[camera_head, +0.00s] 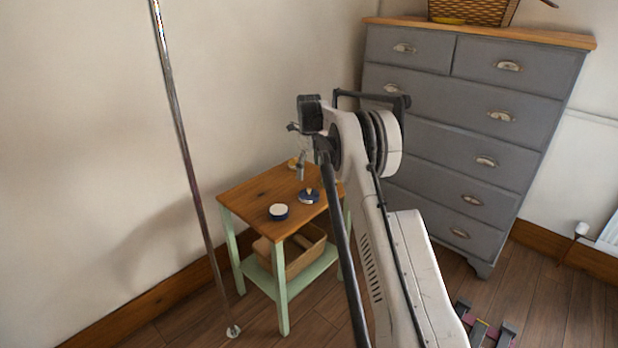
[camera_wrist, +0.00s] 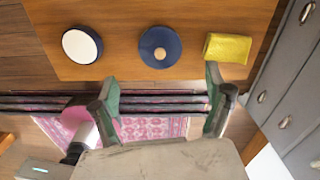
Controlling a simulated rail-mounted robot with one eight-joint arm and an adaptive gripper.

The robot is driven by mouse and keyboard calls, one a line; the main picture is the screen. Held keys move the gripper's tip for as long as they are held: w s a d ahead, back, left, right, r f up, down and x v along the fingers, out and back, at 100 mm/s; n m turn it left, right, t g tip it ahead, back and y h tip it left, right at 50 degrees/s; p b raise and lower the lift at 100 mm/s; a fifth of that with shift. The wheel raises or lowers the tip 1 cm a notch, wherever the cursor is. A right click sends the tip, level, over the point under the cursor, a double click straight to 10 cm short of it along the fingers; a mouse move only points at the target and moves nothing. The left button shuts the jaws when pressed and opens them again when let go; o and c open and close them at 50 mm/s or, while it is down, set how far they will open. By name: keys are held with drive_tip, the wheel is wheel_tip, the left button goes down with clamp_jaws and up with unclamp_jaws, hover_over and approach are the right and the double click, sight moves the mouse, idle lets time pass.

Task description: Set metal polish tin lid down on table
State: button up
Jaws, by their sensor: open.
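A flat round blue disc with a tan centre and a small pale knob, apparently the metal polish tin lid (camera_head: 309,196), lies on the wooden top of the small table (camera_head: 257,195). The lid also shows in the wrist view (camera_wrist: 147,40). A dark blue round tin with a white top (camera_head: 279,212) stands on the same table, at the left in the wrist view (camera_wrist: 82,45). My gripper (camera_head: 301,172) is above the table near the lid. In the wrist view its green fingers (camera_wrist: 160,76) are spread wide with nothing between them.
A folded yellow cloth (camera_wrist: 227,49) lies right of the lid in the wrist view. A wooden box (camera_head: 298,258) sits on the table's lower shelf. A grey chest of drawers (camera_head: 430,130) stands close at the right. A metal pole (camera_head: 184,160) rises left of the table.

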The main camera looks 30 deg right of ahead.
drive_tip(key=s+a+r+n+t, duration=0.1)
drive_tip(key=s+a+r+n, duration=0.3)
drive_tip(key=r, duration=0.4)
drive_tip(key=s+a+r+n+t, duration=0.1)
drive_tip(key=s+a+r+n, duration=0.25)
drive_tip(key=r, duration=0.35)
drive_tip(key=s+a+r+n+t, duration=0.1)
drive_tip(key=s+a+r+n, duration=0.7)
drive_tip(key=s, duration=0.4)
drive_tip(key=s+a+r+n+t, duration=0.1)
drive_tip(key=s+a+n, duration=0.2)
drive_tip(key=s, duration=0.6)
drive_tip(key=s+a+n+t, duration=0.1)
drive_tip(key=s+a+n, duration=0.3)
drive_tip(key=s, duration=0.5)
drive_tip(key=s+a+f+n+t, duration=0.1)
drive_tip(key=s+f+n, duration=0.3)
drive_tip(key=s, duration=0.3)
drive_tip(key=s+a+f+n+t, duration=0.1)
drive_tip(key=s+a+f+n, duration=0.1)
drive_tip(key=s, duration=0.5)
drive_tip(key=shift+s+a+f+n, duration=0.2)
drive_tip(key=shift+f+n, duration=0.65)
drive_tip(key=shift+f, duration=0.05)
drive_tip(key=shift+r, duration=0.1)
